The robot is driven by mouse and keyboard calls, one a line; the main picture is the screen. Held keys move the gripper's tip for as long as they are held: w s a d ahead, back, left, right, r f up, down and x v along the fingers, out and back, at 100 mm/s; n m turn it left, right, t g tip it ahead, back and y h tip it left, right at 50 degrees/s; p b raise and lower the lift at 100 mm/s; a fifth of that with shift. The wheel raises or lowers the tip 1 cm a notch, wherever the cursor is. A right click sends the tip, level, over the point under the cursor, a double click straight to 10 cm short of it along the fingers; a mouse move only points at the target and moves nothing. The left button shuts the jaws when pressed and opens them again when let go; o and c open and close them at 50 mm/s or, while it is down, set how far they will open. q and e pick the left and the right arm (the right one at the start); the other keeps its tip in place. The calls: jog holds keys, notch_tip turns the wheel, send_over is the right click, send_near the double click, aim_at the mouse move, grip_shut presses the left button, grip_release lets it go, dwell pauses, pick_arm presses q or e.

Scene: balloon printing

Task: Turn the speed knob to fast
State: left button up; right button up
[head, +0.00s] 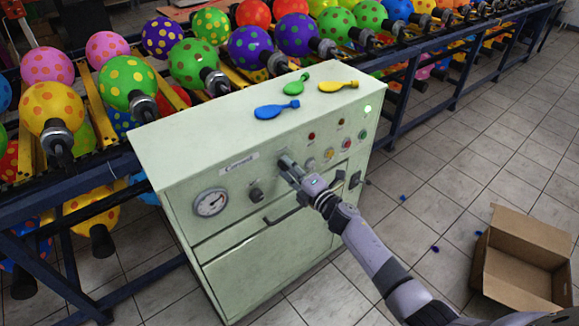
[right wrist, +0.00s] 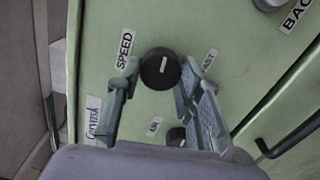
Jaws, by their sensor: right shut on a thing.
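The speed knob (right wrist: 160,68) is a black round knob with a pale pointer line, beside a "SPEED" label (right wrist: 125,50) on the light green control panel. A smaller label reading "FAST" (right wrist: 209,60) is on the knob's right in the right wrist view. The pointer is nearly upright in that view, leaning slightly right. My right gripper (right wrist: 156,82) is shut on the knob, one finger on each side. In the head view, my right gripper (head: 287,163) is at the panel front and hides the knob. My left gripper is not in view.
The green machine (head: 150,150) also carries a dial gauge (head: 210,203), another black knob (head: 257,195) and small coloured buttons. Blue (head: 275,110), green (head: 297,85) and yellow (head: 338,86) flat balloons lie on top. A balloon rack runs behind. An open cardboard box (head: 520,255) stands right.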

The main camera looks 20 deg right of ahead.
jog(key=shift+m+p, duration=1.15)
jog(key=shift+m, duration=3.95)
jog(key=o, duration=1.2)
jog(key=shift+c, duration=0.2)
jog(key=v, duration=1.2)
